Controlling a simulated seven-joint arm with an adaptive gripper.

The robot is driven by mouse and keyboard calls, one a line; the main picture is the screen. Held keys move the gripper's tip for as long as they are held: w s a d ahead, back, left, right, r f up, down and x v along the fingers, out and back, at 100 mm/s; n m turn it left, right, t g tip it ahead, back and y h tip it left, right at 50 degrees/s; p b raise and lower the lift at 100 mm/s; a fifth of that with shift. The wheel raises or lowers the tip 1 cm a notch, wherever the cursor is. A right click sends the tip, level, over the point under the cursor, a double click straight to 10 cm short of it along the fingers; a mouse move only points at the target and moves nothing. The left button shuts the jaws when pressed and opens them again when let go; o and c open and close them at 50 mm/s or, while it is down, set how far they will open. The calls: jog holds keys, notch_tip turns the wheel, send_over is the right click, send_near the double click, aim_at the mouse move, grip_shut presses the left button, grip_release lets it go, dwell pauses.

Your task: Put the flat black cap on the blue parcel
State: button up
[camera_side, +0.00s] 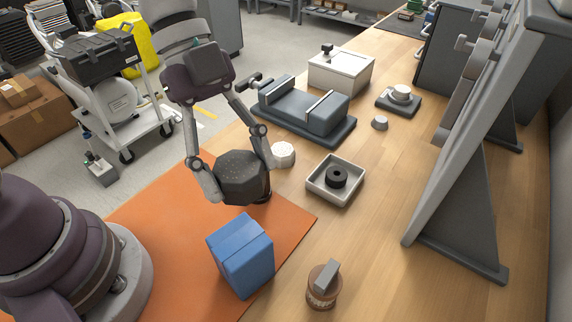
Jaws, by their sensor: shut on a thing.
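My gripper (241,176) is shut on the flat black cap (243,180), a dark, many-sided piece with small dots on its face. One finger is on its left side and the other on its right. The cap appears tilted, with its broad face toward the camera. The blue parcel (240,254) is a box on the orange mat, below the cap in the picture. The cap and the parcel are apart. A small dark part shows at the cap's lower right; I cannot tell what it is.
A white tray (318,187) holding a black ring (337,177) stands right of my gripper, near a white round piece (283,154). A grey-blue device (305,107) and slanted panels (455,205) stand farther off.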

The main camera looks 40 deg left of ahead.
aim_at(245, 252)
jog(key=shift+s+d+f+m+g, duration=0.1)
jog(key=shift+s+f+m+g, duration=0.15)
jog(key=shift+s+m, duration=0.25)
jog(key=shift+s+d+f+m+g, duration=0.1)
jog(key=shift+s+f+m+g, duration=0.15)
jog(key=shift+s+m, duration=0.25)
notch_tip(245, 252, down, 7)
jog(key=shift+r, duration=0.2)
jog(key=o, duration=1.1)
jog(key=shift+f, duration=0.1)
jog(key=shift+o, duration=0.2)
jog(key=v, duration=1.2)
jog(key=s+a+n+t+y, duration=0.1)
jog(key=a+n+t+y, duration=0.4)
jog(key=n, duration=1.7)
jog(key=a+t, duration=0.3)
jog(key=a, duration=0.2)
jog(key=shift+s+n+y, duration=0.2)
jog(key=shift+n+y, duration=0.2)
